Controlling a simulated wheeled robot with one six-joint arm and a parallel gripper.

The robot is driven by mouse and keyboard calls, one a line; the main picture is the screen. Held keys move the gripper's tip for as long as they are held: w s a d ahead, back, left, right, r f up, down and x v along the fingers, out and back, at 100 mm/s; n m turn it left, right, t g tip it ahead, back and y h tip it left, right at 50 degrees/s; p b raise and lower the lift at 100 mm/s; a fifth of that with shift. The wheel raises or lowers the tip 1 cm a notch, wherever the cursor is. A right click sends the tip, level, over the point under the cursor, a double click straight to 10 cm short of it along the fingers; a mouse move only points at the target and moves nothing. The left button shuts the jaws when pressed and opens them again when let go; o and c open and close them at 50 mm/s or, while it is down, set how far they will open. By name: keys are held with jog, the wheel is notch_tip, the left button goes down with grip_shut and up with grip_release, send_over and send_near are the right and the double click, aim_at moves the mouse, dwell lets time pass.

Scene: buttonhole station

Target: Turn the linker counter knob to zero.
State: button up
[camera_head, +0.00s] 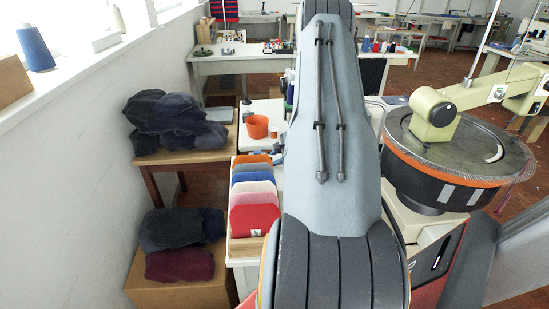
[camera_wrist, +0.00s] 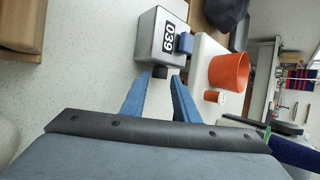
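In the wrist view, a grey box-shaped counter (camera_wrist: 160,38) has a black display with white digits that seem to read 039, turned sideways. A small dark knob (camera_wrist: 160,72) shows at its lower side, and a blue block-like part (camera_wrist: 185,43) is on or beside its right side. My gripper (camera_wrist: 161,77) has two blue fingers, open and apart, pointing at the counter. The dark knob shows between the fingertips; I cannot tell whether they touch it. My arm hides the middle of the head view, and the gripper does not show there.
An orange cup (camera_wrist: 229,71) stands right of the counter, with a small cone (camera_wrist: 211,96) beside it. The cup is also in the head view (camera_head: 257,127). Coloured panels (camera_head: 253,190) stand left of my arm. A round linking machine (camera_head: 450,150) stands at right.

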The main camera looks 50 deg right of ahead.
jog(key=shift+w+f, duration=0.35)
jog(key=shift+f, duration=0.05)
grip_shut()
